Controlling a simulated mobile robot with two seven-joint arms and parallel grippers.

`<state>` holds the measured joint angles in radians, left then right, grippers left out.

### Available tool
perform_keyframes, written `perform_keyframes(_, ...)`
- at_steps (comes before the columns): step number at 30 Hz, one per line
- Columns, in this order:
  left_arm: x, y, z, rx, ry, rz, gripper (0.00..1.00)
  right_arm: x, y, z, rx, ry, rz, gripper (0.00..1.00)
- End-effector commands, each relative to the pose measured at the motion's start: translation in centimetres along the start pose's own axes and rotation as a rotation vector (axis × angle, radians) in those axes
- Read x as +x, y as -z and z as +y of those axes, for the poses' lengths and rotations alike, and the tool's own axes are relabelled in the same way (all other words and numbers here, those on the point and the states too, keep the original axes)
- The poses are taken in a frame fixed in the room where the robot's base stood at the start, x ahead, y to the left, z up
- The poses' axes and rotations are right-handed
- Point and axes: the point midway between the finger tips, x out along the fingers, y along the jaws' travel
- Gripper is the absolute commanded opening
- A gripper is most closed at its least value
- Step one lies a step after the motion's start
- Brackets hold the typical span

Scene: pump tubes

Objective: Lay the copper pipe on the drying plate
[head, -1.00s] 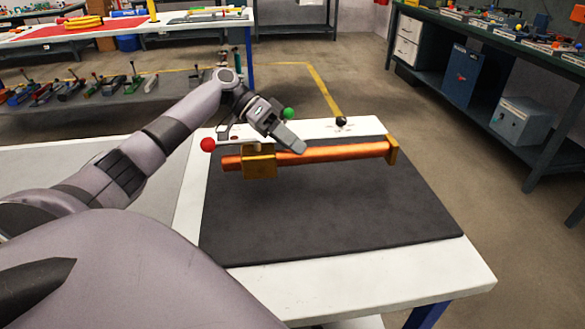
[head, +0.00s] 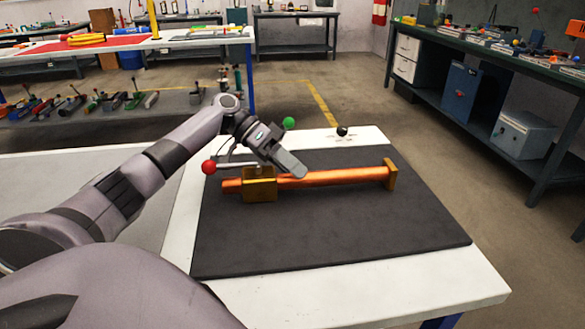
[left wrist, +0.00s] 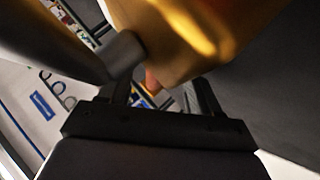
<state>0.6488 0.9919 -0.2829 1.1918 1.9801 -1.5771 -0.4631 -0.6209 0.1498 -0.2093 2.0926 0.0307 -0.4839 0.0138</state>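The copper pipe (head: 335,177) has a brass block (head: 259,184) near its left end and a brass end plate (head: 390,174) at its right. It lies level over the back part of a flat dark plate (head: 340,225), which I take as the drying plate. I cannot tell whether it touches the plate. My left gripper (head: 297,171) is on the pipe just right of the block and appears closed on it. In the left wrist view brass (left wrist: 205,35) fills the top, close to the gripper (left wrist: 165,88). My right gripper is not in view.
The plate sits on a white table (head: 370,297). A red ball (head: 208,167), a green ball (head: 289,123) and a black ball (head: 342,131) stand around the pipe's back and left side. The plate's front half is clear. A dark workbench (head: 500,60) stands at the right.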

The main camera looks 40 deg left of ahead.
Motion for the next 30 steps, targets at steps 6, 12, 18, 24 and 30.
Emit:
perform_keyframes(6,-0.5,0.1,0.1,0.001,0.001,0.003,0.63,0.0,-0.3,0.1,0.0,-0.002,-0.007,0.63)
perform_keyframes(12,-3.5,0.2,0.1,0.0,0.003,0.006,0.63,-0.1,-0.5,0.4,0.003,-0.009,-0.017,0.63)
perform_keyframes(18,-8.1,0.3,0.2,0.001,0.002,0.007,0.63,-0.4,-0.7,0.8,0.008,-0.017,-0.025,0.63)
perform_keyframes(24,-10.9,0.2,0.1,0.001,0.001,0.005,0.63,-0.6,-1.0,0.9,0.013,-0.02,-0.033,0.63)
perform_keyframes(30,-12.0,0.1,0.1,0.001,-0.001,0.003,0.63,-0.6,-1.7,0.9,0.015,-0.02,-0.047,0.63)
